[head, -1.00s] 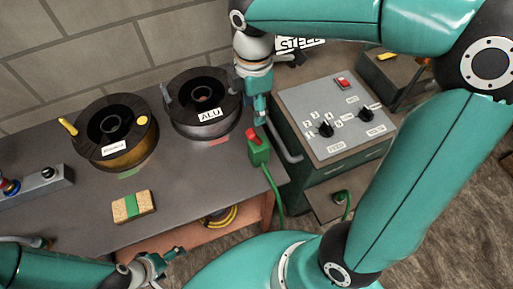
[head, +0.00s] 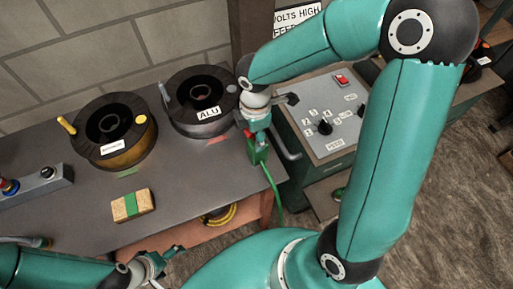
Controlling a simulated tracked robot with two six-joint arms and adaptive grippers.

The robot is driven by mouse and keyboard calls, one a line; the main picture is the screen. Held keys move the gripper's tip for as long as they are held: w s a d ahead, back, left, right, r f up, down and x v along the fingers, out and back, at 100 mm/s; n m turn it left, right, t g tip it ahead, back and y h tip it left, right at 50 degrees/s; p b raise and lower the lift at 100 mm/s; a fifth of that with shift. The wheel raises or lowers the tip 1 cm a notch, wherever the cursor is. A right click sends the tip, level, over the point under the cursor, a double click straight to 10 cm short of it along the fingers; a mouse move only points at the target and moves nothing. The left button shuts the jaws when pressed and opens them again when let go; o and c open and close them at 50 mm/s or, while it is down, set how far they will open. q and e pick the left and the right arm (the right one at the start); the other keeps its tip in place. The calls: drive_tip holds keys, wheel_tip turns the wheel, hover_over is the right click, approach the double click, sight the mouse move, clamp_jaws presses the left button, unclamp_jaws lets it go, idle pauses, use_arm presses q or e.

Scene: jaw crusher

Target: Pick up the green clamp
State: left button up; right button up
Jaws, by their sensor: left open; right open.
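The green clamp (head: 262,154) stands at the right edge of the grey table, with a red part on top and a green cable running down over the table's edge. My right gripper (head: 257,128) points down right at the clamp's top and hides part of it; it is open, and I cannot tell whether its fingers touch the clamp. My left gripper (head: 162,258) is open and empty at the bottom, in front of the table and far from the clamp.
Two wire spools, one labelled ALU (head: 203,103) and one with orange wire (head: 115,132), stand on the table (head: 60,212). A sponge (head: 132,205) lies in front of them. A control box (head: 325,118) stands right of the clamp. A button box (head: 35,188) is at left.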

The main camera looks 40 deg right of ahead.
drive_tip(key=shift+s+f, duration=0.1)
clamp_jaws()
idle(0.6)
